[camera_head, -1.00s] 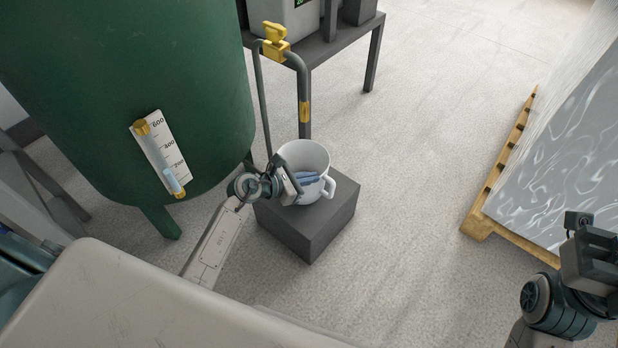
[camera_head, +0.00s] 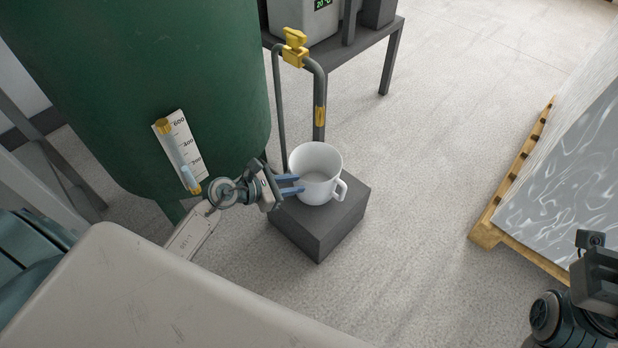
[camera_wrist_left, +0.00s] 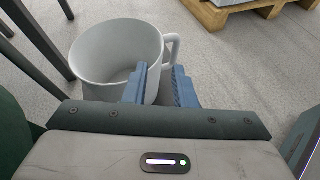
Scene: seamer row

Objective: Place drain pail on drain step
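The drain pail (camera_head: 318,172) is a white, mug-shaped pail with a side handle. It stands upright and looks empty on top of the drain step (camera_head: 322,236), a dark grey block. My left gripper (camera_head: 298,184) is at the pail's left side, its blue fingers pointing at the wall. In the left wrist view the fingers (camera_wrist_left: 160,78) are apart with nothing clearly gripped between them, and the pail (camera_wrist_left: 100,70) is just beyond them. I cannot tell whether a finger touches the wall. My right gripper (camera_head: 595,280) is partly cut off at the right edge, its fingers unclear.
A green tank (camera_head: 140,90) with a level gauge (camera_head: 177,152) stands at the left. A drain pipe with a yellow valve (camera_head: 295,48) rises behind the pail. A wrapped pallet load (camera_head: 565,170) is at the right. The floor between step and pallet is clear.

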